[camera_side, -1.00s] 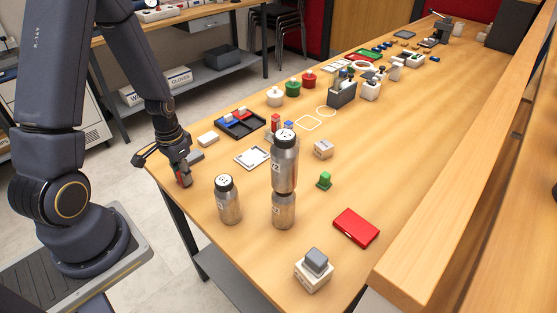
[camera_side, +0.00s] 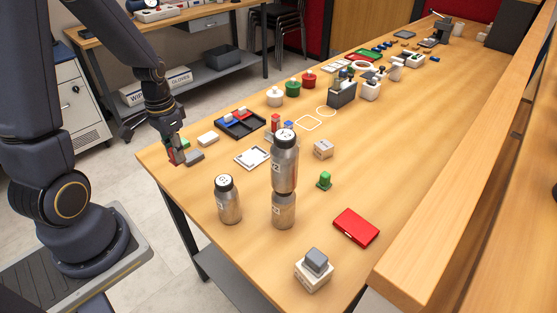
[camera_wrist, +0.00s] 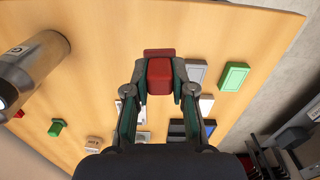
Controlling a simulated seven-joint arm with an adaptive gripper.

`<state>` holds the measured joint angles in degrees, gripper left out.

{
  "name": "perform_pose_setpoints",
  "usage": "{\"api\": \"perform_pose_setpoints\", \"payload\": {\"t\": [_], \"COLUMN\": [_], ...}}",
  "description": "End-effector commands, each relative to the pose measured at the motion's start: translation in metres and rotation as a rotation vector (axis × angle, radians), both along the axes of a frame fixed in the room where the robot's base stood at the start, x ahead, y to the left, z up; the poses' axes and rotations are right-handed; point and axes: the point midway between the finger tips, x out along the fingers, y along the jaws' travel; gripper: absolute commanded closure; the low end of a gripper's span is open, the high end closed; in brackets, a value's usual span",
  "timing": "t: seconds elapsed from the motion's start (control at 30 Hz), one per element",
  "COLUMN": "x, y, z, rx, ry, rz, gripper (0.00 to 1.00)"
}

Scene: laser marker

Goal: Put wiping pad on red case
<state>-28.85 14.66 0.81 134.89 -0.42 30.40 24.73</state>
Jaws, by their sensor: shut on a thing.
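My gripper (camera_side: 172,158) is at the table's near left end in the side view. It is shut on a red block (camera_wrist: 159,76), which shows between the fingertips in the wrist view; I cannot tell surely whether this is the wiping pad. The block also shows small in the side view (camera_side: 171,156); its underside is hidden, and its height above the table is unclear. The flat red case (camera_side: 356,228) lies closed at the right front, far from my gripper. A grey pad (camera_side: 194,156) and a green pad (camera_wrist: 233,76) lie beside the gripper.
A green stamp-like piece (camera_side: 324,181) and a white block with grey top (camera_side: 314,268) flank the case. A black tray (camera_side: 240,130) lies farther back.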

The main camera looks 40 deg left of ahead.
Motion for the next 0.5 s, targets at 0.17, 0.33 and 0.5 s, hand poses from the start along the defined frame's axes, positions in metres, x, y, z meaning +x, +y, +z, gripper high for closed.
{"api": "perform_pose_setpoints", "payload": {"t": [0.17, 0.33, 0.5], "x": [-0.003, 0.024, 0.082], "y": [-0.001, 0.010, -0.001], "z": [0.019, 0.039, 0.056], "rx": [-0.010, -0.002, 0.009], "ry": [0.017, 0.010, 0.004], "rz": [-0.052, -0.175, -0.405], "gripper": [1.00, 1.00, 1.00]}}
